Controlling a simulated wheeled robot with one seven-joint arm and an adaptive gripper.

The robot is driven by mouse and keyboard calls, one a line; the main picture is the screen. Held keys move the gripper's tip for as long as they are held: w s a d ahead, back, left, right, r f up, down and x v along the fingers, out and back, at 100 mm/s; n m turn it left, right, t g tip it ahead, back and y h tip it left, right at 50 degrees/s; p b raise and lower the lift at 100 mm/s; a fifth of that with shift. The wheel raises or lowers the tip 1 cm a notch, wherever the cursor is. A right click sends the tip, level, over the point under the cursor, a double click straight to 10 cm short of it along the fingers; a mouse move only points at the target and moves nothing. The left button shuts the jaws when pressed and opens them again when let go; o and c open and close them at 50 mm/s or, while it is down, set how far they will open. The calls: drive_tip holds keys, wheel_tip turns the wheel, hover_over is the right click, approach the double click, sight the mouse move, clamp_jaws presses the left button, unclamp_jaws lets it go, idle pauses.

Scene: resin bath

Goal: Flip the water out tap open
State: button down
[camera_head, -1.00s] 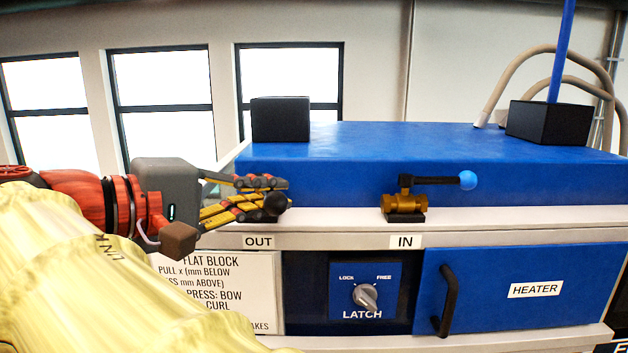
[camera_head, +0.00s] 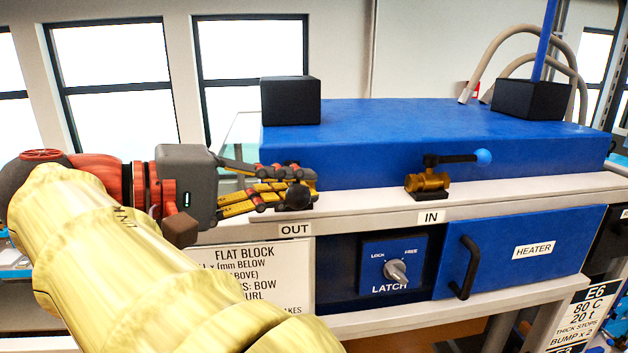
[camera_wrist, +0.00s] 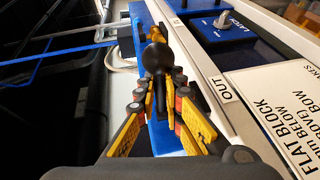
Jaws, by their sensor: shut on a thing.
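The water out tap shows as a black ball knob (camera_head: 298,195) on the ledge above the OUT label (camera_head: 295,230). In the wrist view the same black ball (camera_wrist: 157,58) sits on a dark lever running back between the fingers. My gripper (camera_head: 290,184) reaches in from the left, and its yellow and red fingers are shut on the tap's lever. The fingers (camera_wrist: 165,100) lie on both sides of the lever. The tap's body is mostly hidden by the fingers, so its exact turn is hard to tell.
The brass IN tap (camera_head: 428,181) with a blue-knobbed lever stands to the right, its lever lying level. Behind is the blue bath lid (camera_head: 440,140) with black blocks (camera_head: 290,100) on top. Below are the LATCH dial (camera_head: 395,271) and the HEATER drawer (camera_head: 510,255).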

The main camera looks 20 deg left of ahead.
drive_tip(key=shift+f, duration=0.2)
drive_tip(key=c, duration=2.1)
unclamp_jaws()
drive_tip(key=shift+s+a+r, duration=0.1)
drive_tip(key=shift+o, duration=1)
drive_tip(key=shift+r, duration=0.1)
